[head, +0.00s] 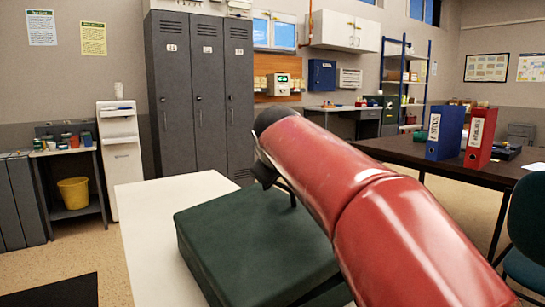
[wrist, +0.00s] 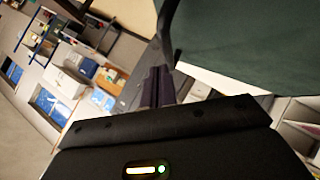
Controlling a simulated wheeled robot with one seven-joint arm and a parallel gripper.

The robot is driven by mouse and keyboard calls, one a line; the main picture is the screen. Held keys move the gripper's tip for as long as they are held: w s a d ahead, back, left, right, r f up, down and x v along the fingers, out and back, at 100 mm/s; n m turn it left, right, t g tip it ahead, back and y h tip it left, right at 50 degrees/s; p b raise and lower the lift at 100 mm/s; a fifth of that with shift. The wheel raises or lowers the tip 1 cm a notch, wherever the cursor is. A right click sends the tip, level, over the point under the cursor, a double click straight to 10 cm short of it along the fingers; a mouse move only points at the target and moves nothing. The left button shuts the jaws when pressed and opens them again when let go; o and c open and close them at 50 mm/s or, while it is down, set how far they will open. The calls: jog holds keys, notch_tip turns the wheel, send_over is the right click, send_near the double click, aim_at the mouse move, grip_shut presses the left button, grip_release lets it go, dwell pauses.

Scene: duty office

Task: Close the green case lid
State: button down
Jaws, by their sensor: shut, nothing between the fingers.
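The green case (head: 245,245) sits on a white table in the head view. Its lid looks down and flat over the case, but my red arm hides the right part, so I cannot tell whether it is fully shut. In the wrist view the green case surface (wrist: 255,45) fills the upper right, close beside the fingers. My gripper (wrist: 165,75) is shut and empty. In the head view its dark end is over the far side of the case, mostly hidden by my arm; contact with the lid cannot be told.
The white table (head: 145,225) has a bare strip left of the case. Grey lockers (head: 200,95) stand behind it. A dark desk (head: 410,155) at the right holds a blue binder (head: 445,132) and a red binder (head: 480,138). A green chair (head: 527,235) stands at the right edge.

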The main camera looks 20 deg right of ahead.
aim_at(285, 199)
jog(key=shift+w+d+f+b, duration=0.1)
jog(key=shift+d+f+b, duration=0.25)
jog(key=shift+f, duration=0.4)
jog(key=shift+w+d+f+b, duration=0.1)
jog(key=shift+d+f+b, duration=0.1)
jog(key=shift+d+f, duration=0.35)
jog(key=shift+w+d+f+b, duration=0.1)
jog(key=shift+d+f+b, duration=0.15)
jog(key=shift+f, duration=0.65)
jog(key=shift+a+r+p, duration=0.1)
jog(key=shift+r+p, duration=0.35)
jog(key=shift+r, duration=0.05)
jog(key=r+p, duration=0.3)
jog(key=r, duration=0.1)
jog(key=shift+s+a, duration=0.35)
jog(key=s+r, duration=0.6)
jog(key=shift+s+d, duration=0.25)
jog(key=shift+s, duration=0.15)
